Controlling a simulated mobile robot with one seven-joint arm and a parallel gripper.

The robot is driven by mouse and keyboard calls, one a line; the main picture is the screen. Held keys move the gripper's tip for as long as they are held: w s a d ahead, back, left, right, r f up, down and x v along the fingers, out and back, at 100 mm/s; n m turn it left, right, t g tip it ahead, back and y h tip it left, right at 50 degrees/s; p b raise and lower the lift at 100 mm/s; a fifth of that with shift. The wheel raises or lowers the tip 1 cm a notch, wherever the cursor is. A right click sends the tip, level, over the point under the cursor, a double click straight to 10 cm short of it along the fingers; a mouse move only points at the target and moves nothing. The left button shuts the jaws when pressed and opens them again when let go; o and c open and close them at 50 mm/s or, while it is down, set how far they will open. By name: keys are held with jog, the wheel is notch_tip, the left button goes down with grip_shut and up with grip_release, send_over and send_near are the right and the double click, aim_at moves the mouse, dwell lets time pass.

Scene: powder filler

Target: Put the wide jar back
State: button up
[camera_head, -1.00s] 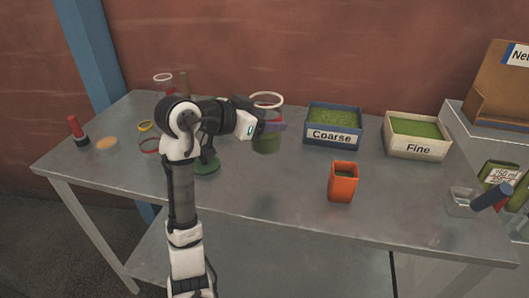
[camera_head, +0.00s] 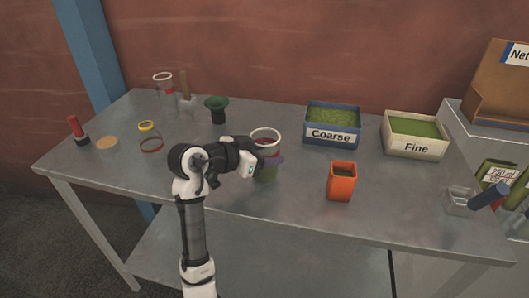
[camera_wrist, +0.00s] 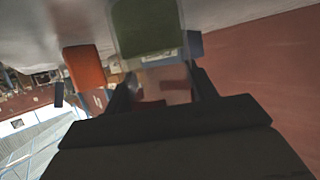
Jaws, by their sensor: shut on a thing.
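The wide jar (camera_head: 265,175) is clear, with a white rim, a red band and green contents low inside. My gripper (camera_head: 270,161) is shut around its side near the middle of the table. The jar looks upright in the head view; whether its base touches the table is hard to tell. In the wrist view, the jar's green contents (camera_wrist: 147,27) show between and beyond the fingers (camera_wrist: 163,93), with the picture turned upside down. My arm covers part of the table left of the jar.
An orange cup (camera_head: 341,182) stands right of the jar. The Coarse bin (camera_head: 332,135) and Fine bin (camera_head: 416,148) are behind it to the right. A green funnel-like piece (camera_head: 216,106), a yellow-rimmed jar (camera_head: 151,143) and a white-rimmed jar (camera_head: 165,95) stand left.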

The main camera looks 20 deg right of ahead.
jog(key=shift+f, duration=0.2)
jog(key=o, duration=1.1)
jog(key=shift+r, duration=0.15)
